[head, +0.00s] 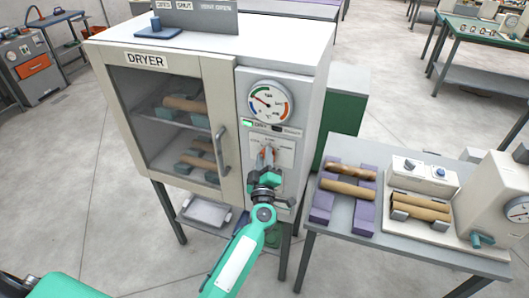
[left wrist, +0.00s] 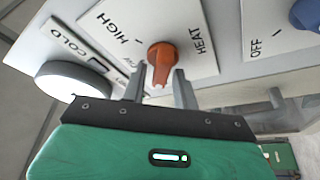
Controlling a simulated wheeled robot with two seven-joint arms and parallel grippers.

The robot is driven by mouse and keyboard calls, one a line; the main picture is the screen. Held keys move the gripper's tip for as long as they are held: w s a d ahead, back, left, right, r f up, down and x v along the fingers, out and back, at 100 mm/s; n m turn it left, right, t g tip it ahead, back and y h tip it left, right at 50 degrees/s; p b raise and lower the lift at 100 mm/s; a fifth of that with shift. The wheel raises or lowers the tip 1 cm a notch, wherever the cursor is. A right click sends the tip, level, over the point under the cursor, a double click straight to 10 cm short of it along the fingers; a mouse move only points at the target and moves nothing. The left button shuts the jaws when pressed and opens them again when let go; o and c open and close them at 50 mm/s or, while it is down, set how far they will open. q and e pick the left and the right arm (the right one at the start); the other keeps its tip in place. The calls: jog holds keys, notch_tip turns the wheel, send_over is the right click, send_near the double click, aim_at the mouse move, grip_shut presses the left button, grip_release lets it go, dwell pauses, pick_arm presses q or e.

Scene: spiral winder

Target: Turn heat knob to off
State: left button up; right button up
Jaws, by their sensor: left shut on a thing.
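The heat knob is orange and sits on a white plate on the dryer's (head: 222,50) front panel, below the round gauge. In the left wrist view the knob (left wrist: 160,60) lies between my two finger tips, with HIGH and HEAT printed around it. My left gripper (head: 267,156) is shut on the knob in the head view, and its grey fingers (left wrist: 158,88) flank it in the wrist view. The fingers partly hide the plate's lettering, so I cannot tell which mark the knob points to. My right gripper is out of view.
A round gauge (head: 268,101) and a lit green indicator (head: 247,123) sit above the knob. The door handle (head: 221,152) stands out to the left. A grey table (head: 390,243) stands at right.

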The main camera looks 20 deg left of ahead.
pick_arm(q)
jog(key=shift+n+g+p, duration=0.4)
jog(key=shift+n+p, duration=0.1)
jog(key=shift+n, duration=0.4)
jog(key=shift+f, duration=0.1)
jog(key=o, duration=0.6)
jog(key=shift+o, duration=0.2)
jog(key=v, duration=1.3)
jog(key=shift+s+d, duration=0.25)
jog(key=shift+s, duration=0.1)
